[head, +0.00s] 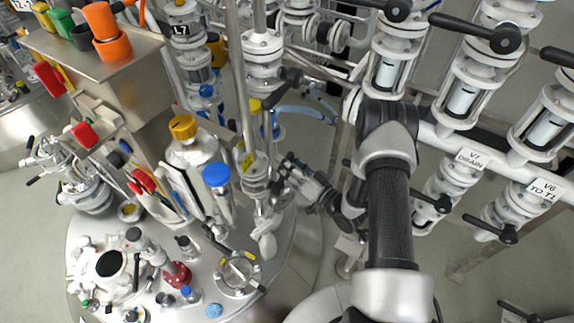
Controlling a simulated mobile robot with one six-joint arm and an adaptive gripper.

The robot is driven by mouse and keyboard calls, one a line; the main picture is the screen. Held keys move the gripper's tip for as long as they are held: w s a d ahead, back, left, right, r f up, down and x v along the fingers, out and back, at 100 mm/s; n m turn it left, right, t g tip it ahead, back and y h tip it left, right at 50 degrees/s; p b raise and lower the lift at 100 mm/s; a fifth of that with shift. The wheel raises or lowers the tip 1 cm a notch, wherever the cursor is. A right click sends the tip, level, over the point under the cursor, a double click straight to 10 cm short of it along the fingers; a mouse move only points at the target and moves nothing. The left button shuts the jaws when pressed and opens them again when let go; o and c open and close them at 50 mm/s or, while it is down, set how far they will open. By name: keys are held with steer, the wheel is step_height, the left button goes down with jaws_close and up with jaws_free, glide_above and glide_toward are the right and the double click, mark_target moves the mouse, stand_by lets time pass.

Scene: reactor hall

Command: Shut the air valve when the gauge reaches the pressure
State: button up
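My gripper (283,182) is near the middle of the head view, beside the vertical white valve and pipe column (252,165). Its fingers are small and overlap the fittings behind them, so I cannot tell whether they are open, shut or touching anything. I cannot pick out the air valve for certain among the several valves here. No gauge face or pressure reading can be made out. A light blue curved hose or handle (305,112) is just behind the gripper.
A steel vessel lid (215,309) carries many fittings and a yellow-capped bottle (190,155) left of the gripper. A steel stand (135,65) holds orange cups at upper left. White valves labelled V7 (469,157) and V6 (543,190) crowd the right side.

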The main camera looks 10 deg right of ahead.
steer(key=shift+w+a, duration=0.15)
steer(key=shift+w, duration=0.05)
steer(key=shift+c, duration=0.5)
jaws_close()
